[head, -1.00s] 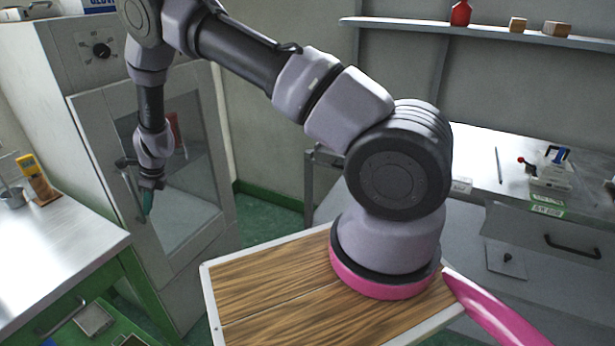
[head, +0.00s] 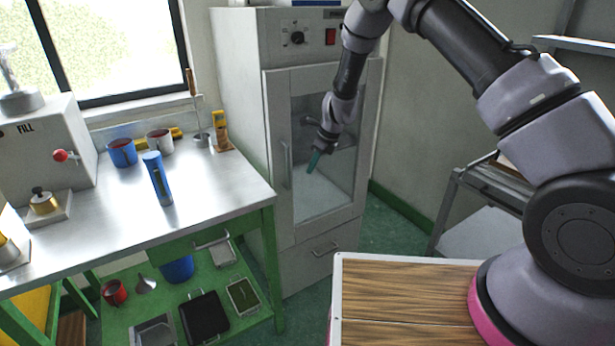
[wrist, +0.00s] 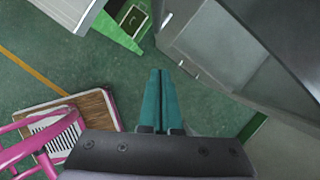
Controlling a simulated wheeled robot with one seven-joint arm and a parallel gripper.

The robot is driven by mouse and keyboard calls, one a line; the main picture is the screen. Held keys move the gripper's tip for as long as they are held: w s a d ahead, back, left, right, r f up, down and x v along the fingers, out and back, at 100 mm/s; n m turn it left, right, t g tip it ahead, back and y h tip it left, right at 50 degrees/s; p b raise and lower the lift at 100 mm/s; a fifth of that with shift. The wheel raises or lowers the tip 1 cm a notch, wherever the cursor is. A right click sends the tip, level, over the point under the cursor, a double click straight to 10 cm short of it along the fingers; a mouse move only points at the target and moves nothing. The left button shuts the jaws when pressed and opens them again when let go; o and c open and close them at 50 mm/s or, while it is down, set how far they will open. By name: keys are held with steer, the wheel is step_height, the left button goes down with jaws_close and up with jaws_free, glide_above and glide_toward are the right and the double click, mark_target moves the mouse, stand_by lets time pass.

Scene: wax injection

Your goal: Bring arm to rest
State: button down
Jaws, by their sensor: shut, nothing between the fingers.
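My gripper (head: 314,161) hangs at the end of my arm in the head view, in front of the glass door of the grey cabinet (head: 252,120). Its teal fingers point down and a little left. In the wrist view the two teal fingers (wrist: 160,75) lie side by side, shut, with nothing between them. Below them is green floor. My arm reaches from the right side across the top of the head view.
A steel-topped green bench (head: 110,235) stands at left with cups, a blue flashlight-like tool (head: 158,180) and a grey FILL machine (head: 45,150). Its lower shelf holds trays and a blue bucket. A grey workbench (head: 490,230) stands at right. Green floor lies between.

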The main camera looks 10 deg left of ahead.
steer(key=s+d+r+n+t, duration=0.1)
steer(key=s+d+r+n, duration=0.2)
steer(key=d+r, duration=0.55)
steer(key=s+d+r+n+y, duration=0.1)
steer(key=s+d+r+n, duration=0.15)
steer(key=r, duration=1.15)
steer(key=s+d+r+n+t, duration=0.1)
steer(key=s+d+r+n, duration=0.2)
steer(key=d+r, duration=0.6)
steer(key=s+d+r+n+t+h, duration=0.1)
steer(key=s+d+r+n, duration=0.3)
steer(key=s, duration=0.7)
steer(key=s+d+r+n+t+h, duration=0.2)
steer(key=s+d+r+n, duration=0.3)
steer(key=s, duration=0.6)
steer(key=d+r, duration=0.2)
steer(key=d, duration=0.1)
steer(key=shift+s+d+t, duration=0.25)
steer(key=shift+d+t, duration=0.05)
steer(key=shift+d, duration=0.1)
steer(key=shift+r, duration=0.1)
